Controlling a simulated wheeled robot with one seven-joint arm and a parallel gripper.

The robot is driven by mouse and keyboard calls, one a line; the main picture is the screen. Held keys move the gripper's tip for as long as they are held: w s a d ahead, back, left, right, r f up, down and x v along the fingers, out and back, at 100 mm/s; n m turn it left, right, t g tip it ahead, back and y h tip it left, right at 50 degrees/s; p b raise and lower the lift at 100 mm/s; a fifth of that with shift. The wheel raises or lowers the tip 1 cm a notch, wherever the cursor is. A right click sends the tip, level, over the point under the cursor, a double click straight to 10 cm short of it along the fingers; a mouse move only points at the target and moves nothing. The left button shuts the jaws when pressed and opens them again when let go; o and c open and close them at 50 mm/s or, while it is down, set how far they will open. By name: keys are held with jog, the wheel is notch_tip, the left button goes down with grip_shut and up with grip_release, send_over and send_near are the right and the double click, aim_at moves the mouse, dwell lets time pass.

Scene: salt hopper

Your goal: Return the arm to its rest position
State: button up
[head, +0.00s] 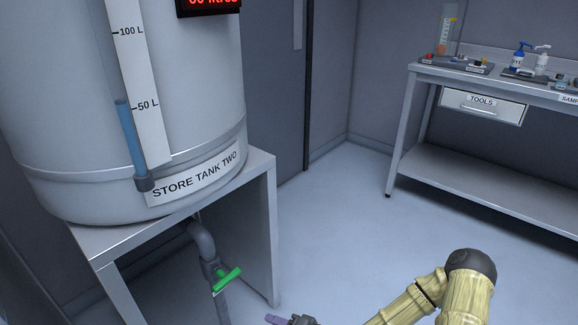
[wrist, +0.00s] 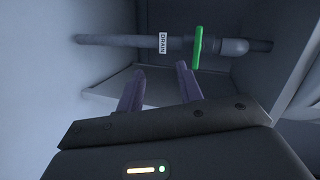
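My arm (head: 440,290) reaches in from the lower right in the head view, with a yellowish sleeve and a dark joint. My gripper (head: 272,320) shows only partly at the bottom edge there, to the right of and below the green valve handle (head: 228,279). In the wrist view my gripper (wrist: 160,78) has its two purple fingers apart with nothing between them. The green handle (wrist: 198,48) is on the drain pipe (wrist: 120,40) ahead of the fingertips, apart from them.
The store tank (head: 190,110) stands on a grey metal stand (head: 262,200) at the left. A workbench (head: 425,72) with bottles and a tools drawer (head: 482,106) is at the right. The floor (head: 330,215) between them is clear.

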jog(key=s+d+r+n+g+h, duration=0.25)
jog(key=d+n+g+h, duration=0.25)
jog(key=d+h, duration=0.6)
jog(key=s+d+r+p, duration=0.1)
jog(key=d+r, duration=0.5)
jog(key=r, duration=0.3)
jog(key=s+r+p, duration=0.2)
jog(key=r+p, duration=1.7)
jog(key=r, duration=0.5)
jog(key=s+d+r+m+h+p, duration=0.1)
jog(key=s+r+p, duration=0.1)
jog(key=r+p, duration=1.7)
notch_tip(320, 180, up, 5)
jog(key=shift+s+f+h+p, duration=0.1)
jog(key=shift+s+h+p, duration=0.2)
jog(key=shift+s+p, duration=0.05)
jog(key=shift+d, duration=0.1)
